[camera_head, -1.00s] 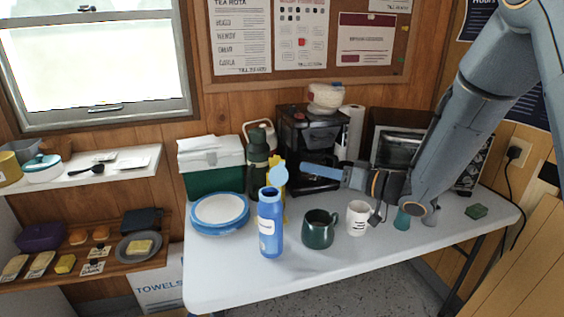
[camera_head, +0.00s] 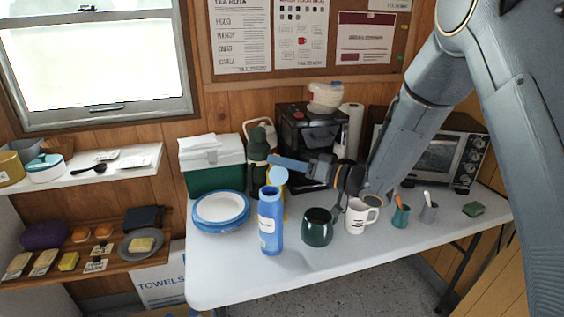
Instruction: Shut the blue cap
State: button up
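A blue bottle (camera_head: 270,232) with a white label stands upright near the table's front left. Its light blue round cap (camera_head: 277,178) stands up open above the rim at the back right, and the bottle mouth shows uncovered. My gripper (camera_head: 274,160) reaches in from the right, with its blue finger lying roughly level just above and behind the cap in the picture. Whether it touches the cap I cannot tell. The fingers overlap in this view, so their gap is hidden. Nothing shows held in them.
A dark green mug (camera_head: 317,230) and a white mug (camera_head: 357,220) stand right of the bottle. Blue-rimmed plates (camera_head: 221,211) lie to its left. A dark green flask (camera_head: 258,150) and a coffee machine (camera_head: 300,135) stand behind. The table front is clear.

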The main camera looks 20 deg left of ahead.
grip_shut()
